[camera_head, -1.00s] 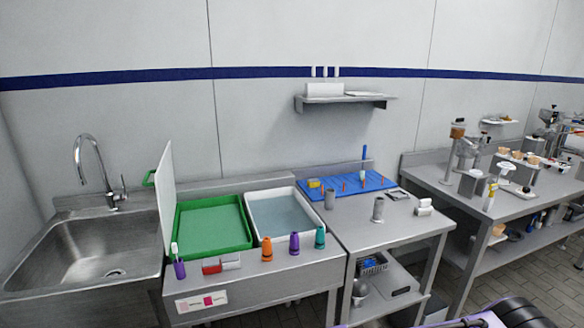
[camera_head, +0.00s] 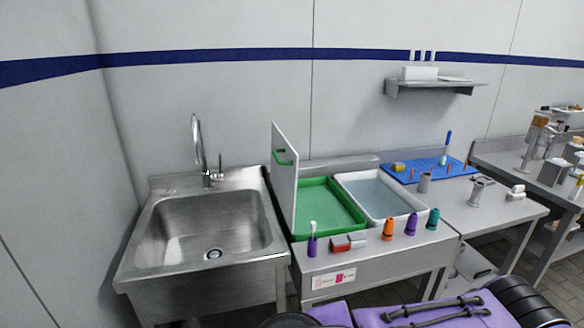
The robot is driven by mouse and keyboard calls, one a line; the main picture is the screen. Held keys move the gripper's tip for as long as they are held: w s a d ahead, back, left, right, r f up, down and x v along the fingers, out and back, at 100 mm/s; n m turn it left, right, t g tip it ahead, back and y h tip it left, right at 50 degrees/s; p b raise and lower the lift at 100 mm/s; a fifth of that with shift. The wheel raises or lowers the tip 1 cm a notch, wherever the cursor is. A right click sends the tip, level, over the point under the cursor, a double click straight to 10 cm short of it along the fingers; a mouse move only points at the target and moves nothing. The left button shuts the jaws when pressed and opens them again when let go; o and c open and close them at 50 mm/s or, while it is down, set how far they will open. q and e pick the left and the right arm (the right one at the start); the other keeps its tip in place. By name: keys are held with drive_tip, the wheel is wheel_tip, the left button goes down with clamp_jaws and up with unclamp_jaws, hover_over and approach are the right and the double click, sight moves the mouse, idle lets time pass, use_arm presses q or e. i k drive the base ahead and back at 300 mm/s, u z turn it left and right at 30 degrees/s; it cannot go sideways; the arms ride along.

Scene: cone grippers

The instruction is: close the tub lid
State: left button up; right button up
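The green tub (camera_head: 332,207) sits on the steel counter just right of the sink. Its white lid (camera_head: 285,178) stands upright, open, along the tub's left side. A green handle (camera_head: 284,156) is on the lid, near its upper part. Neither of my grippers shows in the view. Purple and black parts of my own body fill the bottom right edge.
A white tub (camera_head: 374,195) of water adjoins the green tub's right side. Along the front edge stand a purple holder (camera_head: 312,246), a red and white block (camera_head: 341,244), and orange (camera_head: 388,229), purple (camera_head: 411,224) and teal (camera_head: 432,219) pieces. The steel sink (camera_head: 205,230) is left.

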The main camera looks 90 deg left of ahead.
sight(283, 159)
drive_tip(key=u, duration=2.85)
drive_tip(key=i, duration=1)
drive_tip(key=u, duration=0.05)
drive_tip(key=k, duration=0.95)
drive_tip(key=z, duration=0.85)
drive_tip(key=i, duration=0.65)
drive_tip(key=u, duration=0.5)
